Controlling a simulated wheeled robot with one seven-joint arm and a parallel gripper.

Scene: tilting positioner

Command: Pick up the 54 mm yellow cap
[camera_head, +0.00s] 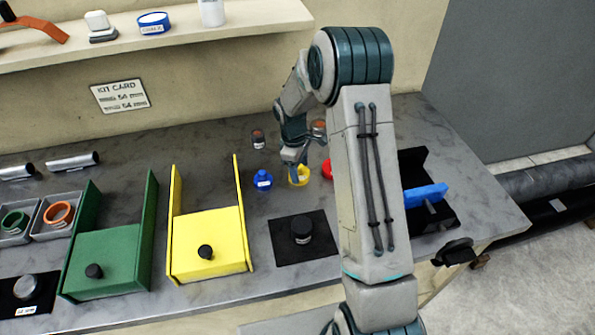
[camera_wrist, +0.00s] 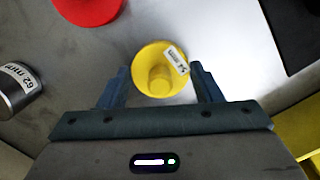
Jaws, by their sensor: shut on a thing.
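The yellow cap (camera_head: 300,178) is on the grey bench, between a blue cap (camera_head: 262,181) and a red cap (camera_head: 327,169). In the wrist view the yellow cap (camera_wrist: 146,58) is round, with a raised middle and a white label that seems to read 54. My gripper (camera_wrist: 159,74) is shut on it, one finger on each side. In the head view my gripper (camera_head: 297,172) comes down on the cap from above and hides part of it. I cannot tell whether the cap is clear of the bench.
A metal cylinder marked 62 mm (camera_wrist: 14,88) and the red cap (camera_wrist: 88,8) are near my gripper. A black mat (camera_head: 285,254) with a dark knob lies in front. The yellow bay (camera_head: 208,225) and green bay (camera_head: 105,248) have upright walls at left. A blue-handled fixture (camera_head: 425,194) is at right.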

